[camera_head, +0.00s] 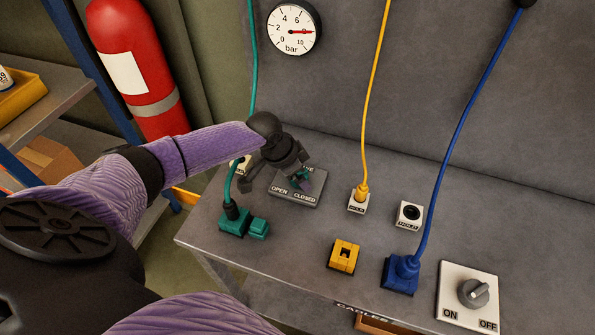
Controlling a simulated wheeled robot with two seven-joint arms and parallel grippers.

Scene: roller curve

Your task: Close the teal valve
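The teal valve (299,181) sits on a grey plate (296,199) marked OPEN on the left and CLOSED on the right, at the back of the bench. My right gripper is out of view.
A teal plug (233,219) with a cable stands just in front of the plate. Yellow (361,191) and blue (402,271) cable plugs, a yellow socket (343,257) and an ON/OFF knob (473,292) are to the right. A gauge (293,28) hangs behind.

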